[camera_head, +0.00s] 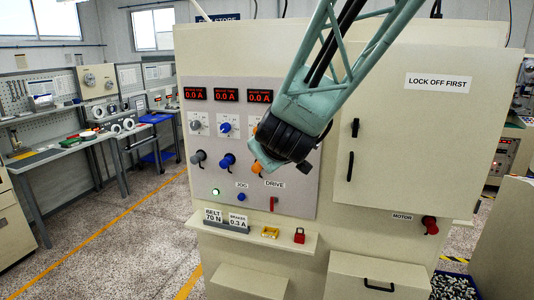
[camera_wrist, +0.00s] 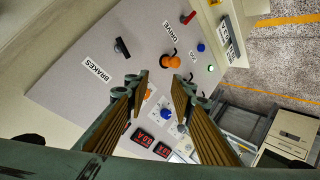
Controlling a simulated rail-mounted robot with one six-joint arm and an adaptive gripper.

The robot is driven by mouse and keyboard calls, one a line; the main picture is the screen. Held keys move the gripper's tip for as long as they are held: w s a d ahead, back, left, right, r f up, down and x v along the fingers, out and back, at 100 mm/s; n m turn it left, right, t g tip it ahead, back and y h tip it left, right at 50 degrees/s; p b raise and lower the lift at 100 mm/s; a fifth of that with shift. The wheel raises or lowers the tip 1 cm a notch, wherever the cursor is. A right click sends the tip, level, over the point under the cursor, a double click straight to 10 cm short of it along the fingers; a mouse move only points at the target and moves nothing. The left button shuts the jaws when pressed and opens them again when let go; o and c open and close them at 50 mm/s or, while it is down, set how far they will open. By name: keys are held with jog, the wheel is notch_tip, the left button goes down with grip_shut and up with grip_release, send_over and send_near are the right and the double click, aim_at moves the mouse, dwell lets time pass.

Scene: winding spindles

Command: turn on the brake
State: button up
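The control panel (camera_head: 215,130) faces me on a beige cabinet. In the wrist view a BRAKES label (camera_wrist: 95,68) sits beside a black switch handle (camera_wrist: 121,46). In the head view my arm hides the label. My gripper (camera_wrist: 160,84) is open, its two brown-padded fingers apart with nothing held between them. It is in front of the panel's right part, and the black handle is outside the fingers, to their upper left in the wrist view. A small orange knob (camera_wrist: 147,93) shows between the fingers, and a larger orange knob (camera_wrist: 172,60) just beyond their tips.
Blue knobs (camera_head: 226,160) and grey knobs (camera_head: 198,158) stick out left of my gripper. Red displays (camera_head: 227,95) read 0.0 A. Below are a red DRIVE lever (camera_head: 273,203), a lit green button (camera_head: 215,191) and a ledge (camera_head: 252,238) with a red padlock (camera_head: 299,235).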

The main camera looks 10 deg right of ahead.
jog(key=w+d+f+n+h+p, duration=0.2)
jog(key=w+d+h+p, duration=0.2)
jog(key=w+h, duration=0.2)
jog(key=shift+w+f+t+h, duration=0.3)
jog(key=shift+w+f+h, duration=0.1)
jog(key=shift+h, duration=0.3)
jog(key=shift+d, duration=0.1)
jog(key=shift+w, duration=0.15)
jog(key=shift+p+x, duration=0.3)
jog(key=shift+x, duration=6.45)
jog(key=shift+c, duration=0.4)
grip_shut()
